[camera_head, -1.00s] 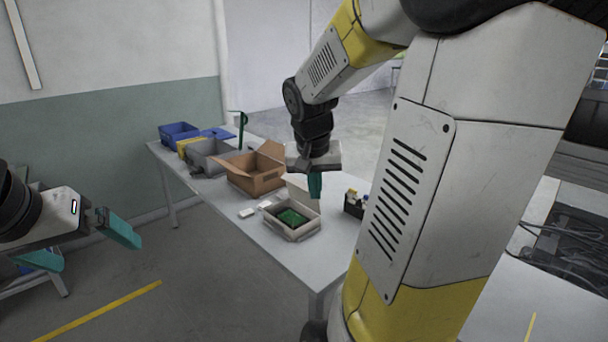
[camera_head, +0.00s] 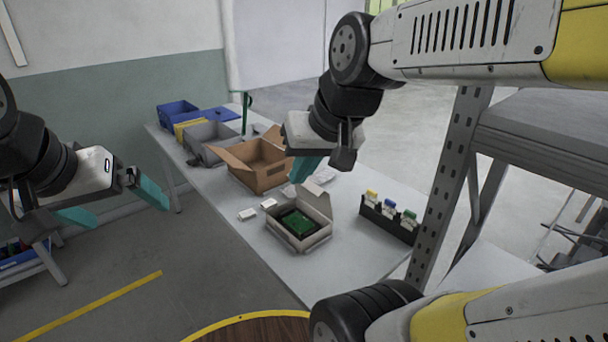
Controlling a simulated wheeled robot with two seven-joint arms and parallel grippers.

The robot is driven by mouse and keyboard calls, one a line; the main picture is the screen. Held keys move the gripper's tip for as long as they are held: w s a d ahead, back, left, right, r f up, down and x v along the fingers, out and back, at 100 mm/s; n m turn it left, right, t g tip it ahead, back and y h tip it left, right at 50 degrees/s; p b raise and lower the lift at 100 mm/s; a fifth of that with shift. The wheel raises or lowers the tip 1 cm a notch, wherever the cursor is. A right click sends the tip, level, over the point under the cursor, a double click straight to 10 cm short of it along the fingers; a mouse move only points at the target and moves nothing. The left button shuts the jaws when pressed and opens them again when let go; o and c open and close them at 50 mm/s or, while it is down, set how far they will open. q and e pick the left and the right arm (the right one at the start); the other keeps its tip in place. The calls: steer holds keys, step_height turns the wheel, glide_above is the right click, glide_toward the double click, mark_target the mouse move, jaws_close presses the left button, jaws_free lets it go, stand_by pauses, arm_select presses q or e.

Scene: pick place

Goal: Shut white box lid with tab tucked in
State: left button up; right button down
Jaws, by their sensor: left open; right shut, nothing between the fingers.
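The white box (camera_head: 317,238) stands open on the table. Its lid (camera_head: 316,202) stands up at the back edge. A green item (camera_head: 299,222) in a dark surround lies inside the box. The lid's tab is too small to make out surely. My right gripper (camera_head: 303,170) is shut and empty above and behind the raised lid, near the cardboard box; it seems apart from the lid. My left gripper (camera_head: 113,203) is open and empty, off to the left, over the floor and away from the table.
An open cardboard box (camera_head: 262,178), a grey bin (camera_head: 207,150) and a blue bin (camera_head: 178,112) line the table's far end. A black holder (camera_head: 388,222) with several small bottles stands right of the white box. Small white pieces (camera_head: 247,214) lie to its left.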

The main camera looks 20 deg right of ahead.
steer(key=w+d+f+m+g+h, duration=0.1)
steer(key=w+d+f+m+g, duration=0.15)
steer(key=w+d+m, duration=0.5)
steer(key=w+d+f+m+g+h, duration=0.1)
steer(key=w+d+f+m+g, duration=0.2)
steer(key=w+d, duration=0.85)
steer(key=w+d+f+m, duration=0.3)
steer(key=w+f, duration=0.4)
steer(key=f, duration=0.1)
steer(key=shift+g, duration=0.25)
steer(key=a+f, duration=0.1)
steer(key=f, duration=0.2)
steer(key=s+a+f, duration=0.1)
steer(key=f, duration=0.3)
steer(key=a+f, duration=0.2)
steer(key=f, duration=0.1)
steer(key=shift+s+a+f, duration=0.1)
steer(key=shift+s+f, duration=0.15)
steer(key=shift+f, duration=0.1)
steer(key=shift+w+a, duration=0.1)
